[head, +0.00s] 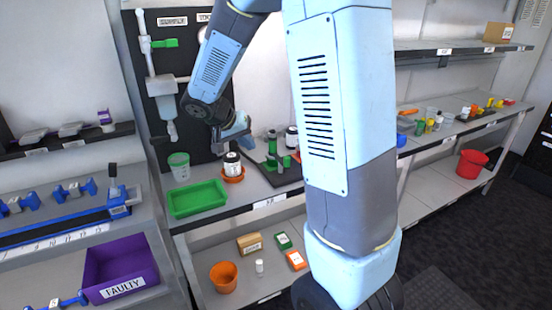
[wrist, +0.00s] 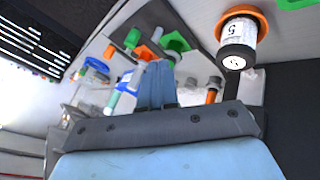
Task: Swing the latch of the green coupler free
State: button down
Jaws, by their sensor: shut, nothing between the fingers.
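Green fittings stand on a dark base in the middle of the bench. One upright green part (head: 272,146) shows in the head view, just right of my gripper (head: 240,130). In the wrist view, green parts (wrist: 175,42) show beyond my fingertips, with orange pieces beside them. I cannot tell which part is the coupler's latch. Another green handle (head: 165,43) sits on the pipe of the black panel. In the wrist view, my pale blue fingers (wrist: 155,86) are together and empty. They look apart from the green parts, though depth is hard to judge.
A white jar with a black cap (head: 232,165) stands in an orange dish close below my gripper; the jar also shows in the wrist view (wrist: 238,46). A green tray (head: 197,199) lies at the bench front. My arm hides part of the bench.

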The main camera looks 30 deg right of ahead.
dwell(0.3)
send_near(282, 165)
notch_tip(282, 165, down, 3)
jog(key=w, duration=0.2)
jog(key=shift+s+d+f, duration=0.1)
jog(key=shift+s+d, duration=0.2)
jog(key=shift+d, duration=0.2)
jog(key=shift+s+d+f, duration=0.1)
jog(key=shift+s+d, duration=0.25)
jog(key=shift+d, duration=0.15)
jog(key=shift+s+d, duration=0.15)
jog(key=shift+d, duration=0.3)
jog(key=shift+a, duration=0.15)
